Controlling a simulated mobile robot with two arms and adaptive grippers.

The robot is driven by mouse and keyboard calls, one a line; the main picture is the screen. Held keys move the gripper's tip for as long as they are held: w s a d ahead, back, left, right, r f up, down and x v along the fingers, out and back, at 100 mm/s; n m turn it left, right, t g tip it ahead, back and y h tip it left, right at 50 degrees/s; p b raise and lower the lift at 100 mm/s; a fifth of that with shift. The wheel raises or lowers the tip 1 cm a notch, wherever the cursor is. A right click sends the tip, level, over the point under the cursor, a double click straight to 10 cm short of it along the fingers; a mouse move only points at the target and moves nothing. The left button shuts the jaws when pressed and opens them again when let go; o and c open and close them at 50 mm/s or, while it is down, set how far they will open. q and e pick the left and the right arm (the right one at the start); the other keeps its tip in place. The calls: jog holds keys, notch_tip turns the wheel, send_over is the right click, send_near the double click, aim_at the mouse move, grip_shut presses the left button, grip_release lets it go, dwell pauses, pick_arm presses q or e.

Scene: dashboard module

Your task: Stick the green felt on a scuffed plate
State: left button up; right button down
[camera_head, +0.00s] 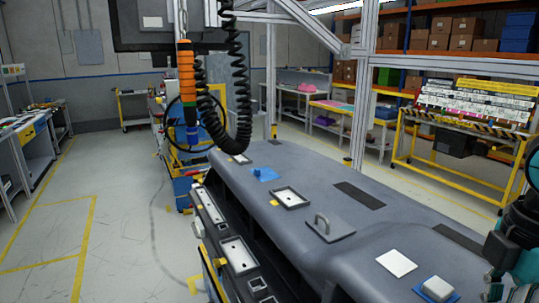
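I see no green felt for certain in this view. The grey dashboard module (300,170) runs from the middle to the lower right. Light plates in dark frames sit on its top (290,198) and on its near side (238,254). A bare white square (397,263) lies on top near the front. A pale block on a blue square (437,289) lies beside it. Scuffs are too small to make out. Part of my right arm, teal and black, shows at the right edge; its fingers cannot be seen. My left gripper is out of view.
A grey plate with a handle (330,224) and a blue piece (264,174) are on the dashboard top. An orange and blue tool (187,95) hangs with a coiled black hose (240,90) over its far end. Open floor (120,220) lies to the left.

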dwell(0.5)
notch_tip(320, 180, up, 8)
jog(key=p, duration=0.4)
jog(key=shift+f, duration=0.15)
dwell(0.3)
